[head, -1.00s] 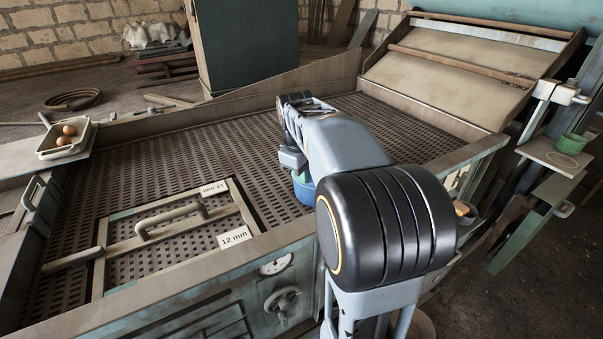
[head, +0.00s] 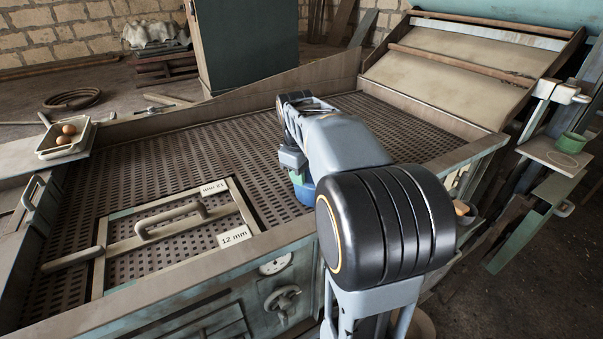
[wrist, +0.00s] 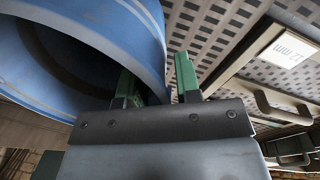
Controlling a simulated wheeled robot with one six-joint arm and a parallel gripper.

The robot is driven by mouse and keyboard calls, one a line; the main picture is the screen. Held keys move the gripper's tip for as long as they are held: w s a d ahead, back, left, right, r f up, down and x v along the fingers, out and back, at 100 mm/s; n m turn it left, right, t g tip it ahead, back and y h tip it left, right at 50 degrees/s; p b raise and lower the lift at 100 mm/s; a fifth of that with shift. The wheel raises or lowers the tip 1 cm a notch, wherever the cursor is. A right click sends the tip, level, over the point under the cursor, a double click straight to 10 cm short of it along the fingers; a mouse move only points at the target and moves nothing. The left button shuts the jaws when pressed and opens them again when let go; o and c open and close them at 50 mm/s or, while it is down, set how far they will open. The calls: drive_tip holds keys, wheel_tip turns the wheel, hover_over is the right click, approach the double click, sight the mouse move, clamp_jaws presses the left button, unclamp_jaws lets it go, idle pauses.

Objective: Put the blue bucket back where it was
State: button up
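The blue bucket (head: 305,192) is below my gripper at the right front part of the perforated deck, mostly hidden by my arm in the head view. In the wrist view the bucket (wrist: 75,45) fills the upper left, and I see into its mouth. My gripper (wrist: 157,88) has green fingers standing apart. The left finger is on the inner side of the bucket's rim and the right finger is outside it. A gap shows between the right finger and the bucket wall. Whether the bucket rests on the deck is hidden.
A framed hatch (head: 170,232) with a handle and a 12 mm label lies at the deck's left. A tray with eggs (head: 64,140) stands at the far left. A green cup (head: 571,145) stands on a small shelf (head: 545,150) with a ring mark at the right. The middle deck is clear.

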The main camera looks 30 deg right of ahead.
wheel_tip(320, 180, up, 12)
drive_tip(key=a, duration=0.1)
drive_tip(key=shift+s+a, duration=0.2)
drive_tip(key=shift+s, duration=0.15)
idle(0.5)
